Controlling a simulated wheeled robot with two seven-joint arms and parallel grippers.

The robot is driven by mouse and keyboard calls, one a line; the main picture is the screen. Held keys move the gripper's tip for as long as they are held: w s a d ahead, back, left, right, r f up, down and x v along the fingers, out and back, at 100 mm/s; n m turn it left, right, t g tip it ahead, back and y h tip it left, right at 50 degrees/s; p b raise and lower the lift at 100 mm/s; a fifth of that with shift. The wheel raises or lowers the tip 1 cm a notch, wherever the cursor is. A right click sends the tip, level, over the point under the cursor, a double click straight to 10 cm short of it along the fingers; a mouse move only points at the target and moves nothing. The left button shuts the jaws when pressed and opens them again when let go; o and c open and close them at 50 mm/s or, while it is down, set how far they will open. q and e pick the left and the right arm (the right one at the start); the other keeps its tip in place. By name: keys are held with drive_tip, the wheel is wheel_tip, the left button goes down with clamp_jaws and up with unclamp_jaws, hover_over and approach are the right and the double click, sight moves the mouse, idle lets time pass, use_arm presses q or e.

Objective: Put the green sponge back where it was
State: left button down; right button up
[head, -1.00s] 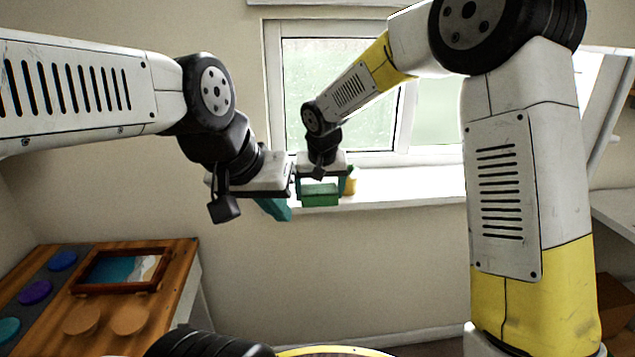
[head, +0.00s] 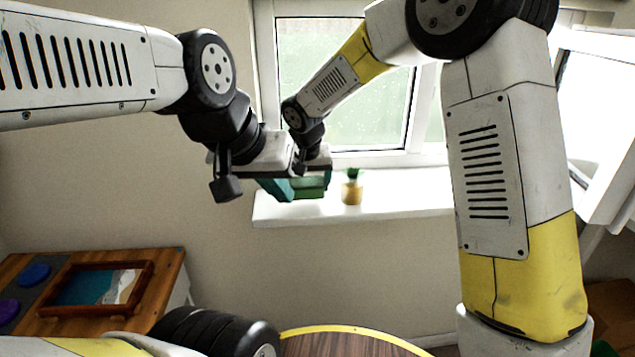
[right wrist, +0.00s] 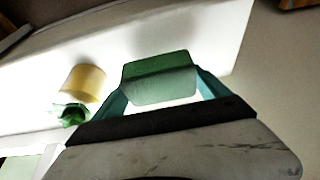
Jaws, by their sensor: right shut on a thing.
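The green sponge (head: 314,183) is a green block held in my right gripper (head: 309,190), near the left end of the white window sill (head: 400,200). In the right wrist view the sponge (right wrist: 160,80) sits between the teal fingers of my right gripper (right wrist: 160,92), with the pale sill behind it. I cannot tell whether it touches the sill. My left gripper (head: 274,188) is in front and to the left of it in the head view. Its teal fingers are partly hidden by its own wrist, so its opening cannot be judged.
A small yellow pot with a green plant (head: 352,190) stands on the sill, right of the sponge. A wooden workbench (head: 165,270) with a framed resin picture (head: 100,289) and coloured discs is at lower left. A round yellow-rimmed wooden top (head: 345,343) is at bottom centre.

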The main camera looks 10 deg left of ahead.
drive_tip(key=shift+s+f, duration=0.15)
drive_tip(key=shift+f, duration=0.9)
drive_tip(key=shift+f, duration=0.15)
drive_tip(key=o, duration=1.2)
drive_tip(key=shift+c, duration=0.2)
drive_tip(key=v, duration=1.2)
drive_tip(key=s+d+r, duration=0.2)
drive_tip(key=d+r, duration=0.2)
drive_tip(key=d, duration=0.6)
drive_tip(key=s+d+m+t+y, duration=0.1)
drive_tip(key=s+d+m+t, duration=0.1)
drive_tip(key=s+d, duration=1.6)
drive_tip(key=shift+d+r+m, duration=0.3)
drive_tip(key=shift+d+r, duration=0.15)
drive_tip(key=shift+d, duration=0.25)
